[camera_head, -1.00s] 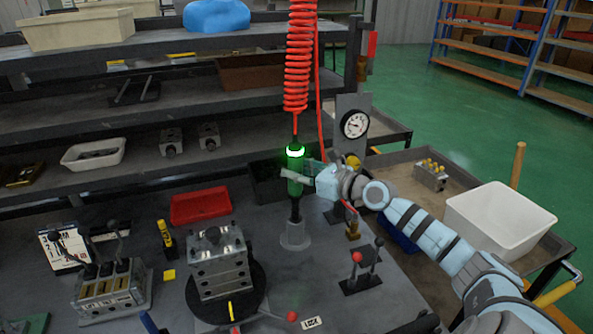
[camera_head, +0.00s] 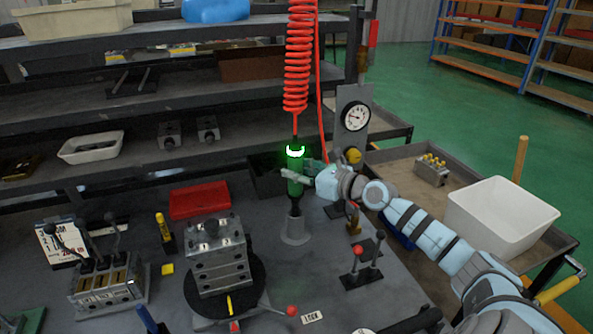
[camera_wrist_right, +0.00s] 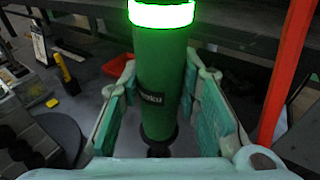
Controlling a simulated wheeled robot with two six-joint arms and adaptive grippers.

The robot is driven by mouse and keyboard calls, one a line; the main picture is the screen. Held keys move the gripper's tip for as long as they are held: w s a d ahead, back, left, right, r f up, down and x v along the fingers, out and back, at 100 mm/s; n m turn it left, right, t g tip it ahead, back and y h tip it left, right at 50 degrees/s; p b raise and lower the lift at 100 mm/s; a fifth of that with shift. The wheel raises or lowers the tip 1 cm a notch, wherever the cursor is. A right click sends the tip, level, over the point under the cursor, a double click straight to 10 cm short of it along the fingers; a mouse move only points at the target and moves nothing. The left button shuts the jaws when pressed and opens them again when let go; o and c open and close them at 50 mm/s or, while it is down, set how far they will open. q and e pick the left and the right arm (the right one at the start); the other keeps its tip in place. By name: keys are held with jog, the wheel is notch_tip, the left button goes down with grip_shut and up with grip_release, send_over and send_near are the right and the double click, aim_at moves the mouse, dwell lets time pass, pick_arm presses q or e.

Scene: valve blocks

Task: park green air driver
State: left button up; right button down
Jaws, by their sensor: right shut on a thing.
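The green air driver (camera_head: 295,178) hangs upright at the end of a red coiled hose (camera_head: 298,70), with a lit green ring near its top. My right gripper (camera_head: 297,176) is shut on its body from the right. In the right wrist view the green body (camera_wrist_right: 163,85) stands between the gripper's two pads (camera_wrist_right: 160,110). The driver's dark lower end meets the mouth of a grey cup-shaped holder (camera_head: 295,232) on the bench. I cannot tell how deep the tip sits in it. My left gripper is not in view.
A valve block (camera_head: 218,260) on a round dark turntable, a red tray (camera_head: 200,200) and a yellow marker (camera_head: 164,229) stand left of the holder. A gauge post (camera_head: 354,117) and a red-knobbed lever stand (camera_head: 361,265) are right. A white bin (camera_head: 502,218) is further right.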

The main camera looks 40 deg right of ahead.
aim_at(301, 158)
jog(key=shift+f+b, duration=2.75)
jog(key=shift+f, duration=0.45)
jog(key=c, duration=1.1)
grip_release()
jog(key=shift+s, duration=0.1)
jog(key=shift+r, duration=0.1)
notch_tip(301, 158, up, 10)
jog(key=shift+f, duration=0.1)
